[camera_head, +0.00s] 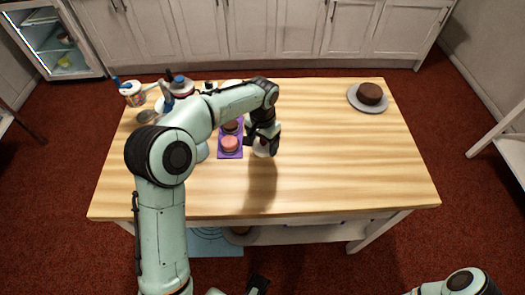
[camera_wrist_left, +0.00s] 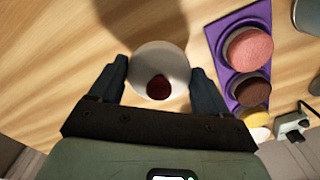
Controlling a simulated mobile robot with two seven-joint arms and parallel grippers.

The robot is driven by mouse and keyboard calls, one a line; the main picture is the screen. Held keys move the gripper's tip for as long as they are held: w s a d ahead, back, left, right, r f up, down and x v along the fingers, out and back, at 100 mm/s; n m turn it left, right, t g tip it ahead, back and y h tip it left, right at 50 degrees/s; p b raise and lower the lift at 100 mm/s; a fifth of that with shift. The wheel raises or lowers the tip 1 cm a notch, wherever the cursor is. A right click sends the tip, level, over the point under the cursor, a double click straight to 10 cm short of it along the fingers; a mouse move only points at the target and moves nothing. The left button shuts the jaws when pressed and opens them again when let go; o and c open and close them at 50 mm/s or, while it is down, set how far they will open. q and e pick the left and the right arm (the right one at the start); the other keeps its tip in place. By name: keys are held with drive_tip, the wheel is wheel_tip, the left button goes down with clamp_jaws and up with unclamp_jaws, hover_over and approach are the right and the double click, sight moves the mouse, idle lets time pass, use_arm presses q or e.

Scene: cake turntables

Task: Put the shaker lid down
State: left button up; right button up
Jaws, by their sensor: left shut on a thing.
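My left gripper (camera_head: 262,143) is shut on the shaker lid (camera_wrist_left: 143,62), over the middle of the table. In the left wrist view the lid is a round white piece with a dark red centre, between the two fingertips (camera_wrist_left: 158,70). In the head view it shows as a pale shape (camera_head: 262,152) under the fingers, partly hidden by them. Its height above the wood is hard to tell.
A purple tray (camera_wrist_left: 227,60) with several round coloured pieces lies just left of the gripper in the head view. A brown cake (camera_head: 370,93) sits on a grey turntable (camera_head: 380,108) at the back right. The wooden table (camera_head: 335,170) is clear at right and front.

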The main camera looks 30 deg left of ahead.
sight(262, 146)
use_arm(q)
wheel_tip(262, 146, down, 4)
drive_tip(key=shift+f, duration=0.2)
drive_tip(key=shift+f+b, duration=0.2)
drive_tip(key=shift+b, duration=0.1)
drive_tip(key=o, duration=1)
drive_tip(key=shift+c, duration=0.2)
drive_tip(key=shift+r, duration=0.1)
wheel_tip(262, 146, up, 12)
drive_tip(key=shift+r+p, duration=0.15)
drive_tip(key=shift+p, duration=0.8)
